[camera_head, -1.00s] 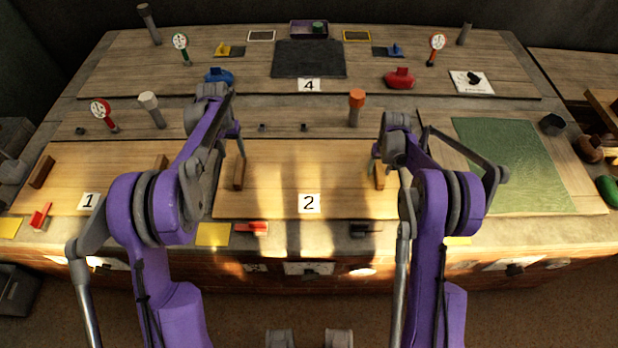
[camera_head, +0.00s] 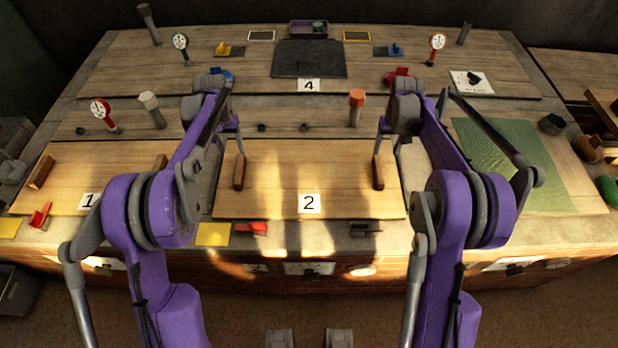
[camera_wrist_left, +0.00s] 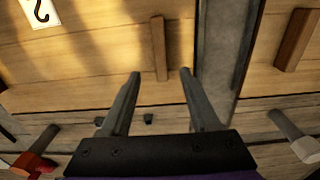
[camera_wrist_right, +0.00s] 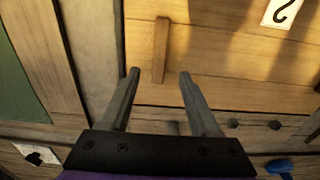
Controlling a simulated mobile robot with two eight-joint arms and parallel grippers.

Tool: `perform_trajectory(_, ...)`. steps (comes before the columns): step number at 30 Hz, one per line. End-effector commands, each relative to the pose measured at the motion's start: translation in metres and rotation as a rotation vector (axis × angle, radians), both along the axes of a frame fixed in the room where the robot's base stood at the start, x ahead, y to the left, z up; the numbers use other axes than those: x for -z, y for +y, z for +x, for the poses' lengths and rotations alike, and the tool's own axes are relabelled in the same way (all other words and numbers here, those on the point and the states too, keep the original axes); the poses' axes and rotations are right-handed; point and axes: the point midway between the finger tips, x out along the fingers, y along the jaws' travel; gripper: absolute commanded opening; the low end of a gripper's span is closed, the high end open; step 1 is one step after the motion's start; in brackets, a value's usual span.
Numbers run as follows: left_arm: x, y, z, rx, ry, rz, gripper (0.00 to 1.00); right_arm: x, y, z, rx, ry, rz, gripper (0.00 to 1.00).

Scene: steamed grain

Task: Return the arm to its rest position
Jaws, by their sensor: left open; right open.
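My left gripper (camera_head: 228,143) is open and empty above the area near the left wooden handle (camera_head: 239,172) of the board marked 2 (camera_head: 280,200). In the left wrist view the handle (camera_wrist_left: 158,48) stands beyond the open fingertips (camera_wrist_left: 160,73), apart from them. My right gripper (camera_head: 389,143) is open and empty near the right wooden handle (camera_head: 378,171). In the right wrist view this handle (camera_wrist_right: 160,50) also shows beyond the open fingertips (camera_wrist_right: 159,73). The board lies flat on the counter.
Board 1 (camera_head: 110,165) lies to the left and a green mat (camera_head: 515,165) to the right. An orange-topped post (camera_head: 356,108) stands between my arms. A grey-topped post (camera_head: 152,110) and a gauge (camera_head: 103,113) stand at left. Red (camera_head: 398,76) and blue (camera_head: 221,72) objects sit further back.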

Motion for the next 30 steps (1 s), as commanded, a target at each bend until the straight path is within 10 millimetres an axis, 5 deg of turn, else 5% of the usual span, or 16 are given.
perform_trajectory(20,-0.007,-0.002,-0.004,0.000,-0.008,0.001,0.62,-0.010,0.002,-0.005,0.000,-0.008,-0.001,0.62)
perform_trajectory(25,-0.045,-0.011,-0.034,0.001,-0.056,0.005,0.62,-0.048,0.012,-0.034,-0.001,-0.057,-0.004,0.62)
perform_trajectory(30,-0.089,-0.024,-0.087,0.001,-0.130,0.009,0.62,-0.092,0.024,-0.086,-0.002,-0.131,-0.009,0.62)
